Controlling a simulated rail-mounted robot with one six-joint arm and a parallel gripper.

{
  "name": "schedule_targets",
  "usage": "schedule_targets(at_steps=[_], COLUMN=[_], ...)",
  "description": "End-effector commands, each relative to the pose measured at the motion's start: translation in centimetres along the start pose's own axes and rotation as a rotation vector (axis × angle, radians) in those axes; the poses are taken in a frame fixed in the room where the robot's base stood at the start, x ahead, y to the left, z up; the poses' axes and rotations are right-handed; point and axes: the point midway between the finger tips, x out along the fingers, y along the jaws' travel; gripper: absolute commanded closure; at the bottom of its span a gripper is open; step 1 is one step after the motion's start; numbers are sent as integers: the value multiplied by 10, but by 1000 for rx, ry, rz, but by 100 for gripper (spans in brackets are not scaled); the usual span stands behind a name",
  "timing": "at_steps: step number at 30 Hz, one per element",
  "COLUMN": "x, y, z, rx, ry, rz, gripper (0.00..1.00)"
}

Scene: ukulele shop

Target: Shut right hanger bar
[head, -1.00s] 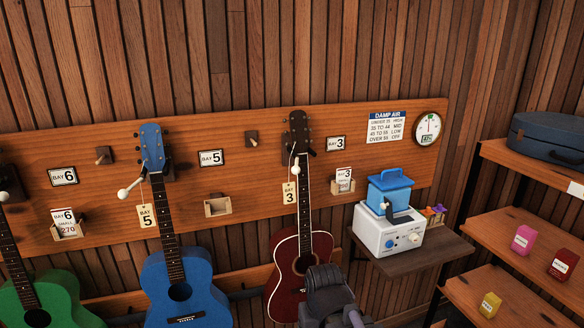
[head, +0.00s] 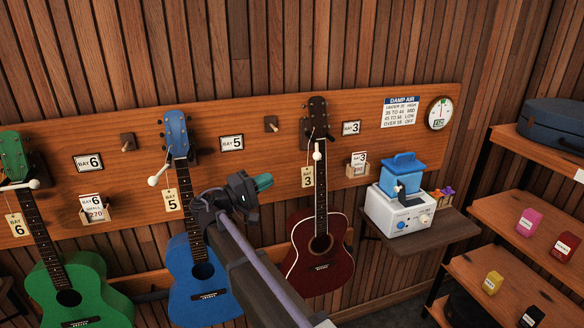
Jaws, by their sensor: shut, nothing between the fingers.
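The right hanger (head: 309,134) is on the wall board at bay 3 and holds the dark red ukulele (head: 319,262) by its head. Its bar shows a white knob (head: 317,155) in front of the neck, just below the head. I cannot tell from this angle whether the bar is fully across. My gripper (head: 262,182), with teal at its tip, is shut and empty. In the picture it is left of and below the knob, between the blue and dark red ukuleles, and apart from the knob.
The blue ukulele (head: 202,275) hangs left of my arm, partly behind it, and the green one (head: 68,290) farther left. A bay 3 tag (head: 307,176) hangs by the red neck. A white device (head: 398,212) stands on a shelf at right. Open shelves line the right side.

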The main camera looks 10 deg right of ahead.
Motion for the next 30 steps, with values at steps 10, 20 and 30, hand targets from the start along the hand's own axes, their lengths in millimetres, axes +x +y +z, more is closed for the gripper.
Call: schedule_targets(at_steps=[10,20,30], x=[66,126,136], y=[2,0,-1], z=[1,0,0], rx=[0,-1,0], ry=[-3,-1,1], rz=[-2,-3,-3], gripper=[100,100,100])
